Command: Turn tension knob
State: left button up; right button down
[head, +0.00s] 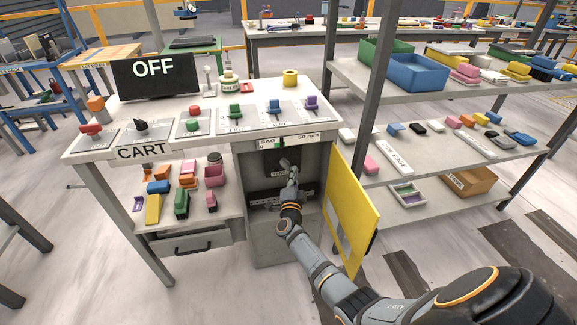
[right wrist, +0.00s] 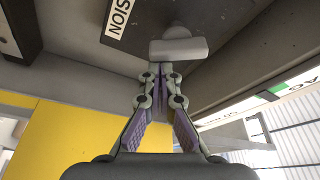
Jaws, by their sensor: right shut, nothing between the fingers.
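The tension knob (right wrist: 178,48) is a pale grey knob with a bar-shaped grip on a dark panel (right wrist: 215,15). A white label ending in "SION" (right wrist: 119,18) is beside it. My right gripper (right wrist: 160,78) is shut and empty, its fingertips just short of the knob's bar; I cannot tell whether they touch. In the head view my right gripper (head: 292,174) reaches into the open cabinet (head: 246,170) and hides the knob. A small display reading "SAG" and "50 mm" (head: 290,142) is above the opening. My left gripper is not in view.
The yellow cabinet door (head: 350,210) stands open, close to the right of my arm. The cart top (head: 150,103) carries several coloured knobs and levers and a black "OFF" screen (head: 153,73). A shelf rack (head: 440,150) with small items stands to the right.

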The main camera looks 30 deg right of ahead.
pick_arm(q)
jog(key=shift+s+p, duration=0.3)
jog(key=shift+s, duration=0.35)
pick_arm(e)
jog(key=shift+a+f+m+g, duration=0.15)
jog(key=shift+m+g, duration=0.15)
jog(key=shift+m, duration=0.6)
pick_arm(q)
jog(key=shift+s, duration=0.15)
